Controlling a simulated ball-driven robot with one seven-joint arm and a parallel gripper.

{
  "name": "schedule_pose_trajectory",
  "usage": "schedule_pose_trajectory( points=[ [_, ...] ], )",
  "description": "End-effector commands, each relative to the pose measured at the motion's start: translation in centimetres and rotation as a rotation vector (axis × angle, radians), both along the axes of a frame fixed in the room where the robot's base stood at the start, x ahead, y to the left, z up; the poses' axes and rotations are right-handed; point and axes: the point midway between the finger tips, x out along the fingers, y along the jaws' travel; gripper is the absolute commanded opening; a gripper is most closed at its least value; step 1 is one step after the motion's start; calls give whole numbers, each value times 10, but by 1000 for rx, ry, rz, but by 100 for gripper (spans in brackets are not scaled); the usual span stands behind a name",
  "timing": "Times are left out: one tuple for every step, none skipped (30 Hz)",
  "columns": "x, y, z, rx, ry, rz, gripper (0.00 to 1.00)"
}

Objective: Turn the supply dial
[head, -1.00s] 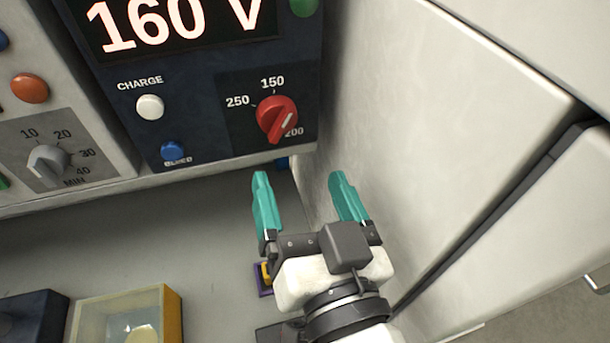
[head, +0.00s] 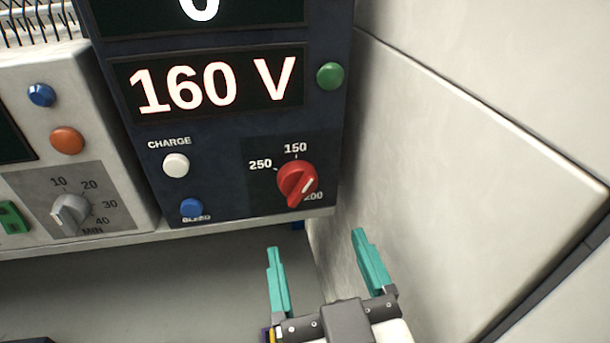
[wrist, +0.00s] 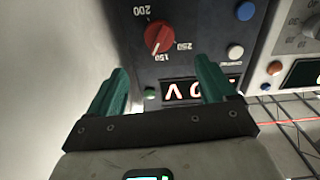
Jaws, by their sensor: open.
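The supply dial (head: 297,183) is a red knob with a pale pointer line, low on the dark supply panel. The display (head: 215,84) above reads 160 V. My gripper (head: 320,255) is open and empty, below and a little right of the dial, apart from it. In the wrist view the dial (wrist: 158,37) shows beyond and between the two teal fingers (wrist: 162,82).
A white CHARGE button (head: 176,165), a blue BLEED button (head: 191,208) and a green button (head: 330,76) share the panel. A pale wall (head: 450,170) stands close on the right. A grey timer knob (head: 71,213) is at left.

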Motion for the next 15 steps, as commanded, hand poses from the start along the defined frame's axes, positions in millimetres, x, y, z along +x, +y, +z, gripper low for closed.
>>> schedule_pose_trajectory(
  points=[
    [0,0,0,-30,-11,-1,84],
    [0,0,0,-45,-15,-1,84],
    [1,0,0,-56,-18,-1,84],
    [1,0,0,-62,-21,-1,84],
    [2,1,0,-65,-22,-1,84],
    [4,1,-1,-65,-21,-2,84],
    [5,1,-2,-64,-22,-3,84],
    [7,2,-2,-62,-22,-3,84],
    [9,3,-3,-61,-22,-3,84],
    [11,3,-3,-60,-23,-3,84],
    [13,4,-3,-60,-23,-4,84],
    [16,5,-3,-60,-24,-3,84],
    [18,5,-4,-59,-23,-4,84],
    [20,6,-3,-58,-23,-2,84],
    [23,6,-3,-60,-23,-3,84]
  ],
)
